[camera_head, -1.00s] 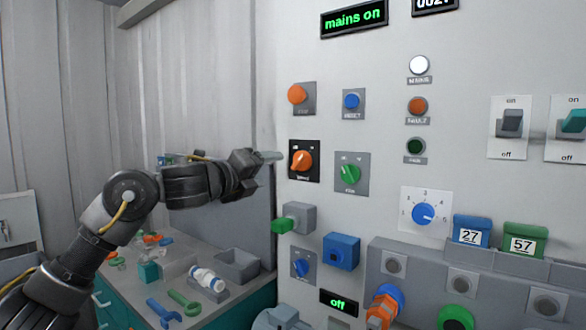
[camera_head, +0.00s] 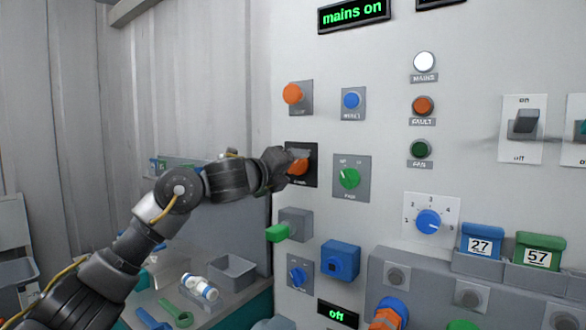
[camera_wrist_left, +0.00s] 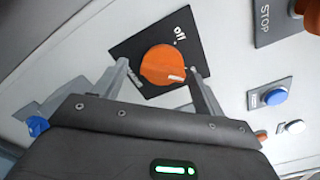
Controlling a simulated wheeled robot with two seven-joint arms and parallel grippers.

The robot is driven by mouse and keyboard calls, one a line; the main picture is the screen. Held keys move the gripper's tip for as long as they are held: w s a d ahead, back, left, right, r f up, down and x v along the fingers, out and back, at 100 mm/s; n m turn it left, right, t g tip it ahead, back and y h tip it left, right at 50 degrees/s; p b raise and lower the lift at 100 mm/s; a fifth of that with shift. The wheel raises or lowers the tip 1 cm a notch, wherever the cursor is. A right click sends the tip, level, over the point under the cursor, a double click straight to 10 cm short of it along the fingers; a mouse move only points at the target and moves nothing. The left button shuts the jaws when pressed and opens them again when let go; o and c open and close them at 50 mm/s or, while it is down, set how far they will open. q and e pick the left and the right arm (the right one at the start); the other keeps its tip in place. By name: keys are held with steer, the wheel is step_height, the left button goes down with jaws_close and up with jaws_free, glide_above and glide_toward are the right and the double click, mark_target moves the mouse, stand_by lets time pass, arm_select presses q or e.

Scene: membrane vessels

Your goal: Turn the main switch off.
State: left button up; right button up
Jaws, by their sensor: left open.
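The main switch is an orange rotary knob (camera_head: 297,167) on a black square plate on the upright panel. In the left wrist view the orange knob (camera_wrist_left: 163,66) shows a white pointer mark, and the word "off" is printed on its plate. My left gripper (camera_head: 298,158) is at the switch and partly covers it. In the left wrist view its two fingers (camera_wrist_left: 158,80) are open, one on each side of the knob; I cannot tell whether they touch it. The display (camera_head: 353,13) above reads "mains on". My right gripper is not in view.
An orange stop button (camera_head: 292,94) sits above the switch and a green knob (camera_head: 349,178) to its right. A grey block with a green handle (camera_head: 278,232) sticks out below. A bench with a grey bin (camera_head: 233,270) and tools stands at lower left.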

arm_select(q)
steer(key=shift+s+r, duration=0.1)
steer(key=shift+s, duration=0.1)
steer(key=shift+c, duration=0.3)
steer(key=shift+d, duration=0.1)
steer(key=shift+c, duration=1.2)
steer(key=c, duration=0.7)
steer(key=shift+w, duration=0.1)
steer(key=shift+r+n+p, duration=0.1)
steer(key=shift+n+p, duration=0.3)
steer(key=shift+n, duration=0.5)
steer(key=n+p, duration=0.1)
steer(key=n, duration=0.1)
steer(key=shift+n, duration=0.3)
steer(key=n+p, duration=0.1)
steer(key=n, duration=0.1)
steer(key=shift+r+n, duration=0.15)
steer(key=shift+n, duration=0.25)
steer(key=n+p, duration=0.2)
steer(key=n, duration=0.1)
steer(key=shift+n, duration=0.3)
steer(key=shift+n+p, duration=1.1)
steer(key=shift+n, duration=0.1)
steer(key=shift+n+p, duration=0.9)
steer(key=shift+n, duration=0.5)
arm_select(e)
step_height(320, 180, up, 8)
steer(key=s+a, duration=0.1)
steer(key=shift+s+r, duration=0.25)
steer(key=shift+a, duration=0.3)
